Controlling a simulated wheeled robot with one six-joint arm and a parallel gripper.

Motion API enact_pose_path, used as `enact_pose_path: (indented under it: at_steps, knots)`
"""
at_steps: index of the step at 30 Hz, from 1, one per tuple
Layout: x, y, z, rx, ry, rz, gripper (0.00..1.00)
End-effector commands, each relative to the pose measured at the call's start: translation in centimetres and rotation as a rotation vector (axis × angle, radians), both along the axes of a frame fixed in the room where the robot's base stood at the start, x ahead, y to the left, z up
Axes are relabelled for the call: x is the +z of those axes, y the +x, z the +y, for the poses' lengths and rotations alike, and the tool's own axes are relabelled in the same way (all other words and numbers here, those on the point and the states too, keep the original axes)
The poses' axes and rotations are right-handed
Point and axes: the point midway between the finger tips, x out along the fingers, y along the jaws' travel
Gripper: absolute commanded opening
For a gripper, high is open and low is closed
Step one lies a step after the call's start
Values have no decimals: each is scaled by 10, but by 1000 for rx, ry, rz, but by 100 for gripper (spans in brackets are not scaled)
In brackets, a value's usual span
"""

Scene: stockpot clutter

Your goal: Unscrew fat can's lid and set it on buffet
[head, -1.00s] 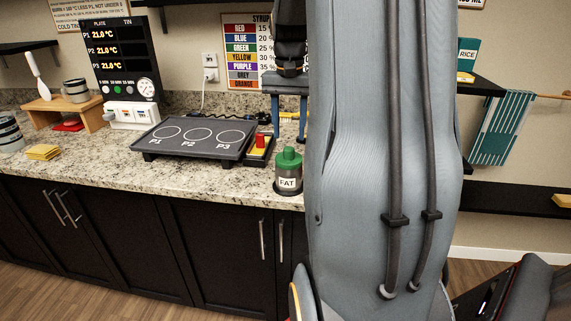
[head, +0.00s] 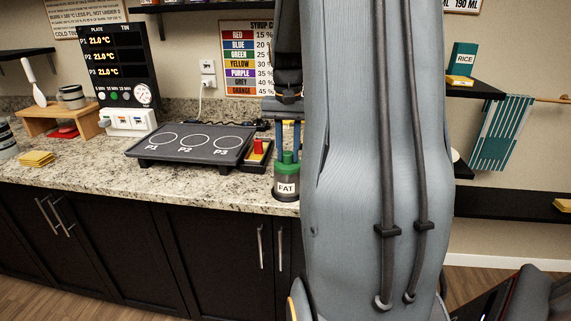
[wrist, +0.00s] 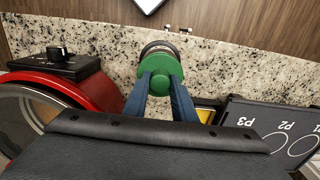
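The fat can (head: 286,187) is a clear jar with a dark base and a white FAT label, upright on the buffet's speckled stone top (head: 215,188). Its green lid (head: 287,168) with a raised knob is on it. My gripper (head: 288,158) points down over the can, one blue finger on each side of the lid's knob. In the wrist view, the lid (wrist: 161,70) shows between the two fingertips (wrist: 160,88). I cannot tell whether the fingers press on it.
A black hot plate (head: 190,142) marked P1 to P3 stands left of the can. A small tray with a red piece (head: 258,147) sits between them. In the wrist view a red round appliance (wrist: 95,95) is at left. Bare counter lies left of the can, along the front.

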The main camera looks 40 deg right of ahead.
Motion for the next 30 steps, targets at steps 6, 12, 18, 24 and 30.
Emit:
enact_pose_path:
  at_steps: [6, 12, 18, 24, 30]
  knots:
    - [0, 0, 0, 7, 1, 1, 0]
    - [2, -1, 0, 125, 1, 2, 0]
    - [2, -1, 0, 279, 1, 2, 0]
    - [1, -1, 0, 388, 1, 2, 0]
    - [0, -1, 0, 402, 0, 1, 0]
